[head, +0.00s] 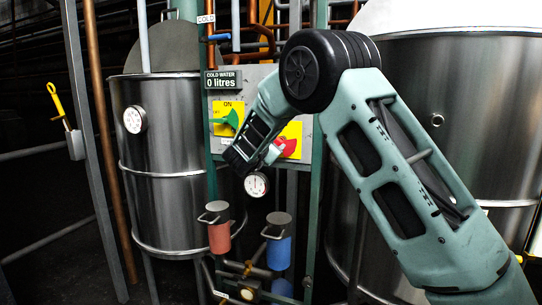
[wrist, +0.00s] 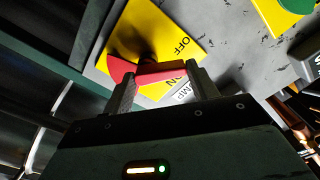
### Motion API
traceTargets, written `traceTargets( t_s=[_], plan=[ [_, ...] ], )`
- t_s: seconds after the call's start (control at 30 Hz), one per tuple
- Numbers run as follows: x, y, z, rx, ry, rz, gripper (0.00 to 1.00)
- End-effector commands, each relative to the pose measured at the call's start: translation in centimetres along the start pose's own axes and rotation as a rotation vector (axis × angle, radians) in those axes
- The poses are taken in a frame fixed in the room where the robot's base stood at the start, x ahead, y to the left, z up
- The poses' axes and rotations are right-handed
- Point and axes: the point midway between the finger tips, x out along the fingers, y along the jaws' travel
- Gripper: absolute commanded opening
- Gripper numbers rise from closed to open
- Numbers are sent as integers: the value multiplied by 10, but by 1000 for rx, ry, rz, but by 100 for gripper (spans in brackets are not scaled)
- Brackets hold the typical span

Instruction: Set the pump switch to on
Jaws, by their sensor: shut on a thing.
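The pump switch has a red handle (wrist: 150,75) on a yellow plate, lettered OFF toward the top right and ON lower down. A partly covered label ending in "MP" is beside it. In the head view the red handle (head: 288,147) shows just right of my gripper (head: 271,155). In the wrist view my gripper (wrist: 161,80) has its two fingers on either side of the red handle and is shut on it. The fingers and wrist hide part of the ON lettering and the lower plate.
A second yellow plate with a green switch (head: 230,118) is above left on the same grey panel. A display (head: 222,81) reads cold water 0 litres. A round gauge (head: 256,184) hangs below. Large metal tanks stand on both sides; pipes and red and blue canisters are below.

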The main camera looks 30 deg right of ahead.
Motion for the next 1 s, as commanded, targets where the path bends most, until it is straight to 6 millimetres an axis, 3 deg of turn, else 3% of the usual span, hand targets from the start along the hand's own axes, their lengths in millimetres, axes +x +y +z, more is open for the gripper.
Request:
traceTargets(
  t_s=[0.6, 1.0],
  plan=[
    [0, 7, -5, 581, 0, 1, 35],
    [0, 9, -10, 835, 0, 2, 35]
  ],
)
